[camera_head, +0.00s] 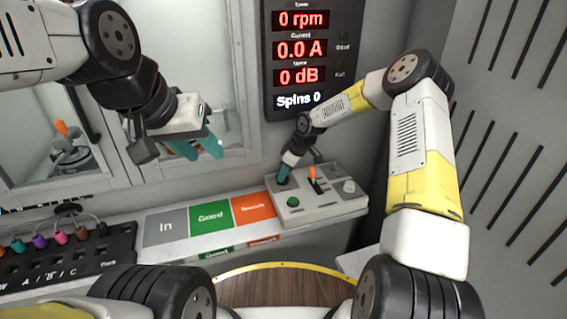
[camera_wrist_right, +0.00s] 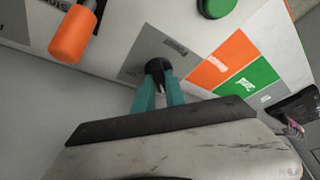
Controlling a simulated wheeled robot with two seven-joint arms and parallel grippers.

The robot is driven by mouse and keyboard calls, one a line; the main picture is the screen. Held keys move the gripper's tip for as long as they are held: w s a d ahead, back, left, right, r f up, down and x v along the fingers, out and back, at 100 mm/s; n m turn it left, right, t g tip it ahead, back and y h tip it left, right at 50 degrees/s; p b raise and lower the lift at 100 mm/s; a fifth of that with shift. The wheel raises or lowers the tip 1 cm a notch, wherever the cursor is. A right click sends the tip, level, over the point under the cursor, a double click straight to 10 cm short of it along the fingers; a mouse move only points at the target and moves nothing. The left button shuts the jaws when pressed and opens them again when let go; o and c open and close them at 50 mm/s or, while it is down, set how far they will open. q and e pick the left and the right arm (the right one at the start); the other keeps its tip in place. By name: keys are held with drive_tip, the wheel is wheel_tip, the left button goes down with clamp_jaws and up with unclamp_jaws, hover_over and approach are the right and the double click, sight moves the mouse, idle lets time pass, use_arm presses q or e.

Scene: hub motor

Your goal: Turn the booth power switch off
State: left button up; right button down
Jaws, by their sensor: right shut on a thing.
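The control box (camera_head: 325,205) sits on the ledge below the display. It carries a green button (camera_head: 293,202), an orange-tipped lever (camera_head: 313,174) and a pale round knob (camera_head: 349,186). My right gripper (camera_head: 283,178) reaches down to the box's back left corner. In the right wrist view its teal fingers (camera_wrist_right: 158,82) are shut on a small black switch (camera_wrist_right: 156,66) on a grey labelled patch (camera_wrist_right: 150,50). The orange lever (camera_wrist_right: 72,34) stands apart from the fingers. My left gripper (camera_head: 196,148) is open and empty before the booth window.
The display (camera_head: 299,50) reads 0 rpm, 0.0 A, 0 dB and Spins 0. Grey, green and orange panels (camera_head: 210,217) lie left of the box. A black rack with coloured plugs (camera_head: 60,255) is at the lower left. A round wooden surface (camera_head: 285,288) is in front.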

drive_tip(key=c, duration=1.4)
unclamp_jaws()
drive_tip(key=v, duration=0.7)
drive_tip(key=shift+d+r, duration=0.1)
drive_tip(key=shift+r, duration=0.3)
